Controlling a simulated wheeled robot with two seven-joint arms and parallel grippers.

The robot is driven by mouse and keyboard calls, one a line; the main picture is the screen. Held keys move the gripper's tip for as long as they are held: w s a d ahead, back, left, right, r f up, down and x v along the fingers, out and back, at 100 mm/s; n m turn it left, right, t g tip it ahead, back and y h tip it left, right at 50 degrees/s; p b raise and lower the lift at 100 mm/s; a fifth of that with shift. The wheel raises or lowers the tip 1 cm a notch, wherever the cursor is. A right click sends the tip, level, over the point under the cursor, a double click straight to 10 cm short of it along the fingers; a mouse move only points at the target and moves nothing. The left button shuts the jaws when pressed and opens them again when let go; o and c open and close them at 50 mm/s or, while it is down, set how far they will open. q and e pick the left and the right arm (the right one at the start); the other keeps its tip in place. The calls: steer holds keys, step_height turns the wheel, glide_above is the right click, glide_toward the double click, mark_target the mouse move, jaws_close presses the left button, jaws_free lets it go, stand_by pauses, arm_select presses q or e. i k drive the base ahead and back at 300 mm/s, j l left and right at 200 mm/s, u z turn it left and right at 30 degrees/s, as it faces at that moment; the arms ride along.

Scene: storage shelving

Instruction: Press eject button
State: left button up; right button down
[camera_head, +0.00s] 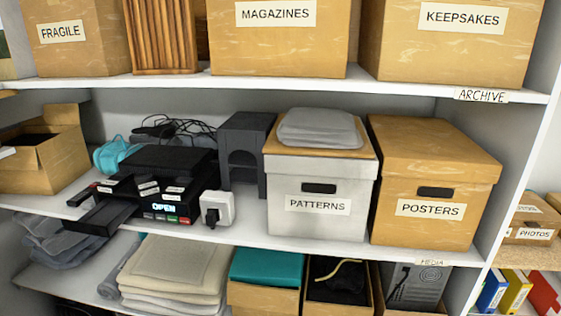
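A black media player (198,207) stands on the middle shelf at the left, with its front facing me. Its lit display (163,207) reads "OPEN". A row of small coloured buttons (167,218) sits below the display, with green and red among them; their markings are too small to read. A flat black tray (98,214) sticks out at the player's left and overhangs the shelf edge. Several labelled black cases (148,187) lie on and around the player. Neither of my grippers is in view.
A white plug-like device (217,208) stands just right of the player. Behind are a teal cloth (117,155), cables (180,128) and a dark grey holder (245,150). Boxes marked PATTERNS (316,222) and POSTERS (428,225) fill the right. The upper shelf (300,90) hangs above.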

mark_target(150, 216)
steer(key=u, duration=1.4)
